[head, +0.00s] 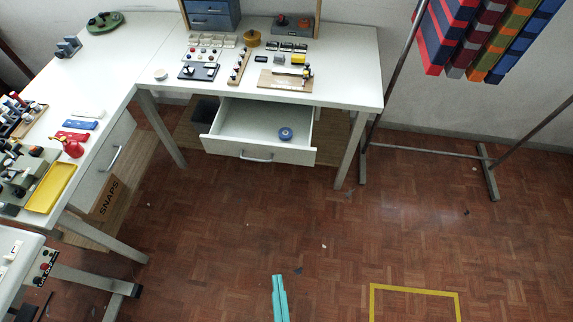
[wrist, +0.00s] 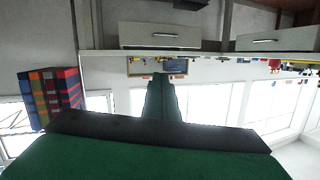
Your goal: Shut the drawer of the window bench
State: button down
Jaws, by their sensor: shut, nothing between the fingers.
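The drawer (head: 258,155) of the white window bench (head: 345,90) is pulled well out. Its white front has a metal bar handle (head: 256,157). A small blue round thing (head: 286,134) lies inside near the right. My gripper (head: 280,285) shows as shut teal fingers at the bottom of the head view, over the floor, well short of the drawer and apart from it. In the wrist view, which is upside down, the shut green fingers (wrist: 167,82) point toward the bench, and the drawer front (wrist: 150,36) is at the top left of centre.
A side bench with its own closed drawer (head: 118,150) stands at the left, above a SNAPS box (head: 110,199). A rack with coloured hanging strips (head: 490,30) stands at the right. The floor (head: 220,230) before the drawer is clear. A yellow floor outline (head: 415,289) lies at lower right.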

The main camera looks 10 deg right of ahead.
jog(key=w+d+f+m+t+h, duration=0.1)
jog(key=w+d+f+m+h, duration=0.1)
jog(key=w+f+m, duration=0.85)
jog(key=m+h, duration=0.3)
jog(key=m, duration=0.6)
send_near(297, 157)
jog(key=shift+t, duration=0.3)
jog(key=x, duration=0.5)
jog(key=shift+w+d+f, duration=0.1)
jog(key=shift+w+f, duration=0.15)
jog(key=shift+f, duration=0.1)
jog(key=shift+w+d, duration=0.2)
jog(key=shift+w, duration=0.3)
